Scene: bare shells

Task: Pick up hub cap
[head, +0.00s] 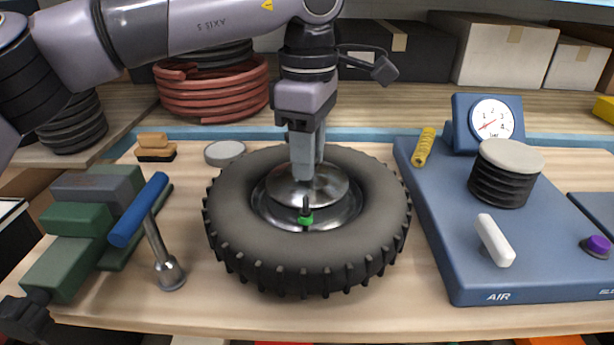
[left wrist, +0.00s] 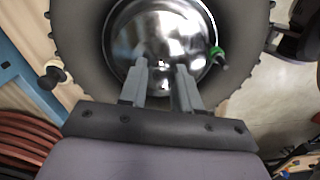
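The hub cap (head: 328,186) is a shiny silver dome at the centre of a black knobbly tyre (head: 250,235) lying flat on the bench. It also shows in the left wrist view (left wrist: 160,35), as a round mirror-like disc inside the tyre. My left gripper (head: 305,170) points straight down over the hub cap, its fingertips at or just above the dome. In the left wrist view its two fingers (left wrist: 162,72) stand apart with a gap between them. I cannot tell whether they touch the cap. The fingers hide part of it. My right gripper is not in view.
A valve stem with a green ring (head: 305,219) stands at the tyre's near inner edge. A blue-handled tool (head: 140,215) and green vise (head: 80,230) are left. A blue air panel (head: 450,230) with a gauge (head: 491,119) is right. A grey disc (head: 224,152) lies behind.

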